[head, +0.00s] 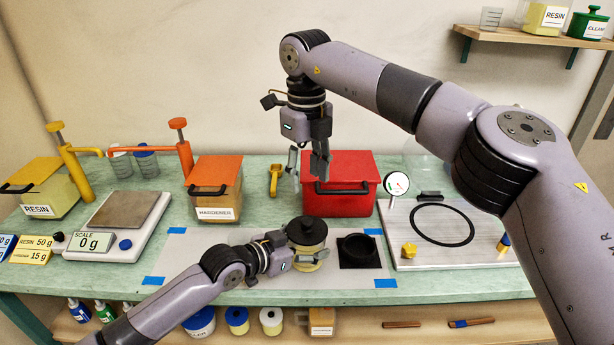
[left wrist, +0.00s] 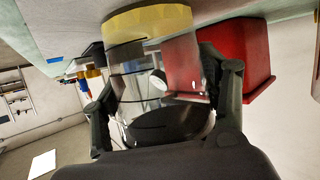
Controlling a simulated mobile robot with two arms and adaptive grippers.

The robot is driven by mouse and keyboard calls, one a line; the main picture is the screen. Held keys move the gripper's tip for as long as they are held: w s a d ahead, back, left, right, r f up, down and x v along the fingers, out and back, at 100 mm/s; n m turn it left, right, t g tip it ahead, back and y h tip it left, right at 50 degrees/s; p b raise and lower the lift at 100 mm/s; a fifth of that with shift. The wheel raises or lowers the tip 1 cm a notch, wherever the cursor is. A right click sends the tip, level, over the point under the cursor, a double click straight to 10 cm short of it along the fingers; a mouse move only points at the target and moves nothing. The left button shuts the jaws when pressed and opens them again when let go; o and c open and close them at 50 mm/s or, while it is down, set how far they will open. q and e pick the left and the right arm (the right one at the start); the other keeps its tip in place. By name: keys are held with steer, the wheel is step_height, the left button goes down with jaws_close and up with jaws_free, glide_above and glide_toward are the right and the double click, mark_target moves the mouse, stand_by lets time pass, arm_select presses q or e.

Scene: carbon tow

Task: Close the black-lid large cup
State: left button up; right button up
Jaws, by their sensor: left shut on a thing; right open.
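The large cup (head: 308,264) is clear with a yellow lower part and stands on the grey mat. Its black lid (head: 307,231), with a knob on top, sits over the cup's mouth; I cannot tell whether it is fully seated. My left gripper (head: 306,257) is shut on the cup from the left. In the left wrist view the cup (left wrist: 150,75) is between the two fingers, with the black lid (left wrist: 160,127) at its lower end in the picture. My right gripper (head: 308,168) is open and empty, above and behind the cup, in front of the red box.
A black square holder (head: 373,258) stands just right of the cup. The red box (head: 352,170) is behind. A plate with a black ring (head: 410,253) and a dial gauge (head: 396,184) are on the right. The hardener box (head: 214,186) and scale (head: 97,242) are left.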

arm_select(q)
steer(key=o, duration=1.7)
steer(key=shift+o, duration=0.2)
steer(key=shift+a, duration=0.1)
steer(key=v, duration=1.2)
steer(key=shift+f, duration=0.1)
